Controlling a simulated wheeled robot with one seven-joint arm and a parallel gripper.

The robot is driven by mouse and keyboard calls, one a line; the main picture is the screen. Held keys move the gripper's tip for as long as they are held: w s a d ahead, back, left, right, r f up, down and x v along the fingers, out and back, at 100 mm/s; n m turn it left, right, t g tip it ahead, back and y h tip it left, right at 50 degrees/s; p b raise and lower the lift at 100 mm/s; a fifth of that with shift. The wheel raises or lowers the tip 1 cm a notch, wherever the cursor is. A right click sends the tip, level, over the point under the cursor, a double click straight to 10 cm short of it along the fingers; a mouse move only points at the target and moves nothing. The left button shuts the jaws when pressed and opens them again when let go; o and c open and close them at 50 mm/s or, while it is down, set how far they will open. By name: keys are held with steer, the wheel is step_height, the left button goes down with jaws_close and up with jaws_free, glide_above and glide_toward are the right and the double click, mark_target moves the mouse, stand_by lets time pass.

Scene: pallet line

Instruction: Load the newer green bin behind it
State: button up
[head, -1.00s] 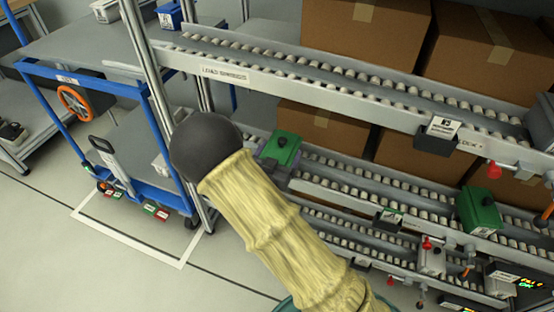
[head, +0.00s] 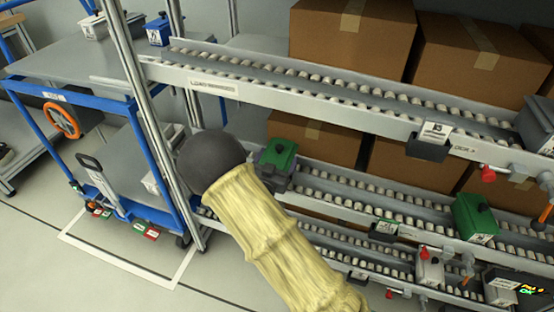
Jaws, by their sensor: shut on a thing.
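A green bin (head: 280,152) with a dark knob on top is at the left end of the middle roller lane (head: 345,187). My gripper (head: 274,181), a dark grey shape behind my yellow-sleeved arm, is shut on this bin at its near side. The fingers are mostly hidden, and I cannot tell whether the bin rests on the rollers. Another green bin (head: 474,217) with a white label stands on the same lane, farther right near its end.
The upper roller lane (head: 330,90) runs above the held bin. A metal post (head: 150,110) and a blue cart (head: 110,95) stand at left. Brown cartons (head: 350,30) are stacked behind the lanes. A red-tipped fitting (head: 488,174) is at the right.

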steer(key=shift+f, duration=0.25)
stand_by(0.7)
steer(key=o, duration=1.3)
steer(key=shift+f, duration=0.1)
steer(key=p+v, duration=0.3)
steer(key=v, duration=1.4)
steer(key=shift+s, duration=0.2)
stand_by(2.2)
